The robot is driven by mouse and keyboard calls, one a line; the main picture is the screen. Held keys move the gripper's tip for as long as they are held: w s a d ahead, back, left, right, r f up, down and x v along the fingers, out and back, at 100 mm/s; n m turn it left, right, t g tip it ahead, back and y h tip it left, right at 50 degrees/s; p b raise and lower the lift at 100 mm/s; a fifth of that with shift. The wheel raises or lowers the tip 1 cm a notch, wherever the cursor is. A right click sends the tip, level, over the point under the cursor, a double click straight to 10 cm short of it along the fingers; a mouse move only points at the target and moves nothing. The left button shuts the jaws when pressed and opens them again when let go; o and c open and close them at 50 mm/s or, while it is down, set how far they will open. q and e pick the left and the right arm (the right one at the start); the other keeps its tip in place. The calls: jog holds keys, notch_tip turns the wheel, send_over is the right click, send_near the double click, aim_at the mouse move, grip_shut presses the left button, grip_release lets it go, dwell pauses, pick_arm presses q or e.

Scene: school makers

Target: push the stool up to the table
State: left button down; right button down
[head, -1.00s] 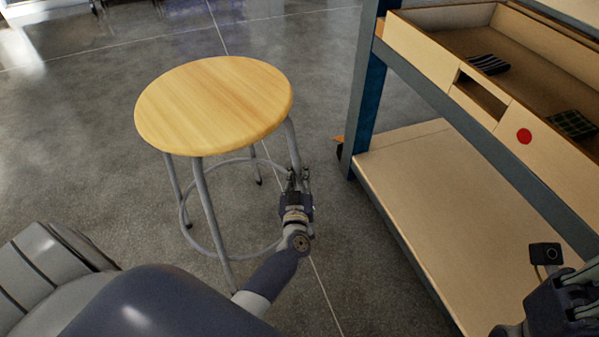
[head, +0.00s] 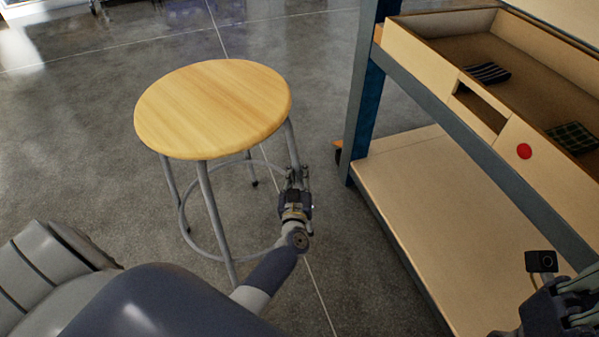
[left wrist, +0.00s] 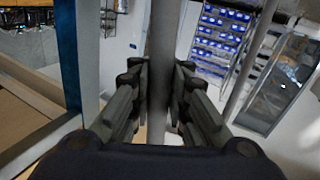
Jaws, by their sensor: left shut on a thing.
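The stool (head: 212,108) has a round light-wood seat and grey metal legs joined by a ring. It stands upright on the floor in the head view, left of the table and apart from it. My left gripper (head: 296,176) is shut on the stool's right leg, below the seat. In the left wrist view the grey leg (left wrist: 162,60) runs upright between the fingers. The table (head: 470,105), a bench with a blue-grey frame and a wooden lower shelf, stands at the right. My right gripper is at the lower right edge, partly cut off, and its fingertips cannot be made out.
A wooden tray on the table holds a dark striped cloth (head: 487,73) and a green checked cloth (head: 574,138). A red round button (head: 524,151) is on its front. Bare grey floor (head: 335,235) lies between the stool and the table.

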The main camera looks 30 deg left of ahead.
pick_arm(q)
jog(key=shift+w, duration=0.15)
jog(key=c, duration=1.4)
grip_release()
jog(key=shift+a, duration=0.1)
jog(key=shift+c, duration=0.2)
jog(key=shift+s, duration=0.2)
jog(key=v, duration=1.1)
jog(key=shift+s+d, duration=0.25)
jog(key=shift+s, duration=0.05)
